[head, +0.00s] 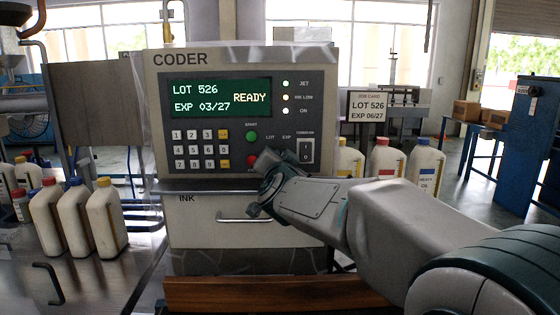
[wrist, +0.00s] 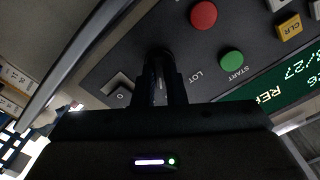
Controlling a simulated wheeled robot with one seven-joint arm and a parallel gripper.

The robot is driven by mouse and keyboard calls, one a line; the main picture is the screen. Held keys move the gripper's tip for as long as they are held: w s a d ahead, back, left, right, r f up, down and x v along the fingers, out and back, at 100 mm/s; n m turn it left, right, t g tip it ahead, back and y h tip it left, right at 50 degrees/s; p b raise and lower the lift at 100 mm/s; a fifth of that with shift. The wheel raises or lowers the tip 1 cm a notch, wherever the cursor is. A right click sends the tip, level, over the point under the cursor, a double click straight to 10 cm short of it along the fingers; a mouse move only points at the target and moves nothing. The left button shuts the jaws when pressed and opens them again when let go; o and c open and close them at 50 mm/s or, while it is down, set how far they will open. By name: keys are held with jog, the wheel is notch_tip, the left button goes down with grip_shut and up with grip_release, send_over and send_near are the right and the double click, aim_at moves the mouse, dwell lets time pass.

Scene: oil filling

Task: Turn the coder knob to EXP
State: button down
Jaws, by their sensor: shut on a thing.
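The coder (head: 180,60) stands in the middle of the head view. Its green screen (head: 222,97) reads LOT 526, EXP 03/27 and READY. The LOT and EXP labels (head: 278,137) show on the panel just above my gripper (head: 266,162). In the wrist view my gripper (wrist: 160,82) is at the panel, its dark fingers shut on the coder knob (wrist: 158,56). Most of the knob is hidden by the fingers, and its pointer cannot be read. The LOT label (wrist: 196,75) shows beside the fingers; EXP is hidden there.
A green start button (head: 251,136), a red button (wrist: 203,15) and a rocker switch (head: 306,151) are close to my gripper. A keypad (head: 200,149) is left of it. A job card (head: 367,106) reads LOT 526, EXP 06/27. Several oil bottles (head: 75,220) stand at left.

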jog(key=shift+f, duration=0.1)
jog(key=c, duration=1.5)
grip_release()
jog(key=shift+s, duration=0.1)
jog(key=s+p, duration=0.1)
jog(key=s, duration=1.2)
jog(key=shift+s, duration=0.35)
jog(key=shift+p, duration=0.35)
